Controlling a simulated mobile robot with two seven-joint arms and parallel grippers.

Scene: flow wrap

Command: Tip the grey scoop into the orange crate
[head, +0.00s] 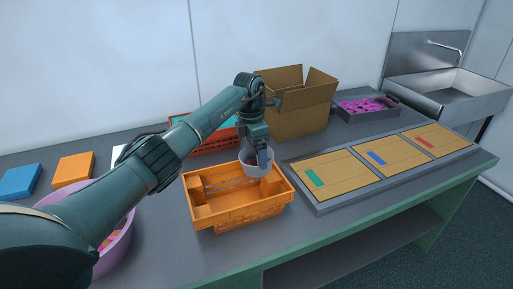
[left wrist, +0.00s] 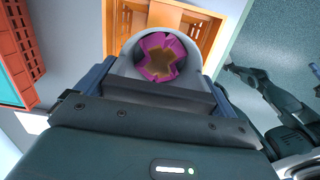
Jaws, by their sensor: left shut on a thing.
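The grey scoop (head: 252,169) is held over the back right part of the orange crate (head: 235,217). My left gripper (head: 263,157) is shut on it. In the left wrist view the scoop (left wrist: 122,72) looks round, and purple pieces with a brownish patch (left wrist: 160,57) show inside it. The orange crate (left wrist: 205,38) shows behind the scoop there. In the head view, the scoop and gripper hide part of the crate's far right corner. My right gripper is not in view.
A cardboard box (head: 292,115) with open flaps stands behind the crate, next to a red crate (head: 214,144). A tray with three tan panels (head: 327,173) lies to the right. A pink bowl (head: 119,245) is at the left, partly behind my arm. A dark tray of pink pieces (head: 394,112) stands further back.

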